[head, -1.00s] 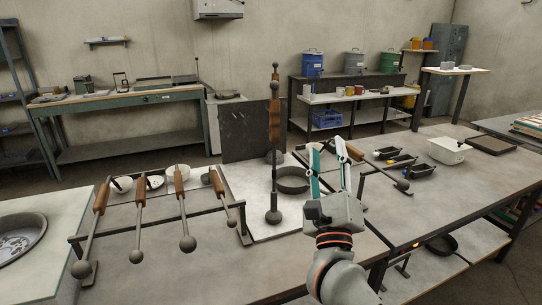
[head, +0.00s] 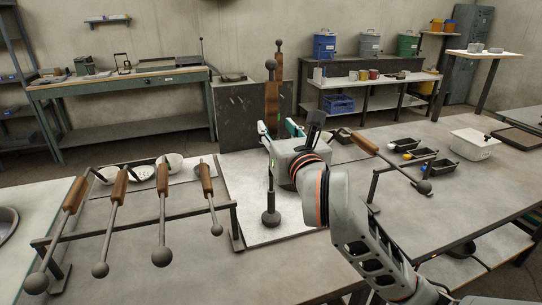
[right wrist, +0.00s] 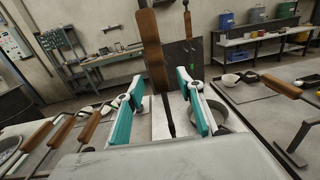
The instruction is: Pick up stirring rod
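An upright rod (head: 272,104) with a brown wooden handle and dark ball ends stands at the middle of the bench in the head view. My right gripper (head: 279,128) is in front of its shaft, with teal fingers apart. In the right wrist view the handle (right wrist: 151,42) rises large ahead, and its dark lower stem shows between the open fingers (right wrist: 160,88). No grip on it shows. A second upright wooden-handled rod (head: 279,68) stands behind; it also shows in the right wrist view (right wrist: 188,22). Which one is the stirring rod I cannot tell. My left gripper is out of view.
Several ball-ended rods with wooden handles lie on a rack (head: 135,229) at the left. Another rod (head: 392,164) rests on a rack at the right, near black trays (head: 404,145) and a white basin (head: 474,143).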

